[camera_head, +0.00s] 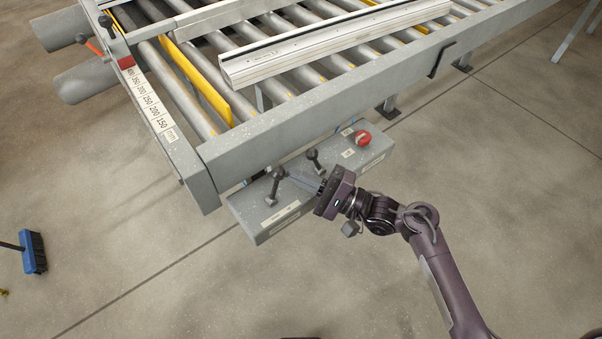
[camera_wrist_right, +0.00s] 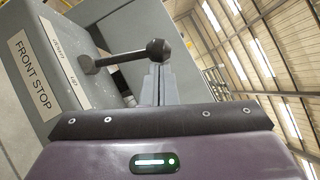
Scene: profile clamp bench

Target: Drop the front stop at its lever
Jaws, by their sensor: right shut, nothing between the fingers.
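The front stop lever (camera_head: 274,186) is a dark rod with a round knob on the grey control box (camera_head: 255,216) at the roller bench's near side. In the right wrist view the lever (camera_wrist_right: 122,57) juts from the box beside a label reading FRONT STOP (camera_wrist_right: 33,72). My right gripper (camera_head: 293,176) is shut and empty, its fingertips right by the knob. In the right wrist view the gripper (camera_wrist_right: 157,72) reaches up to the knob; I cannot tell whether they touch. A yellow plate (camera_head: 196,82) stands up between the rollers. My left gripper is not in view.
A second lever (camera_head: 313,160) and a red knob (camera_head: 363,138) sit farther right on the box. A pale profile (camera_head: 320,48) lies across the rollers. The bench's grey side rail (camera_head: 300,122) runs just above the box. A blue brush (camera_head: 34,252) is on the floor at left.

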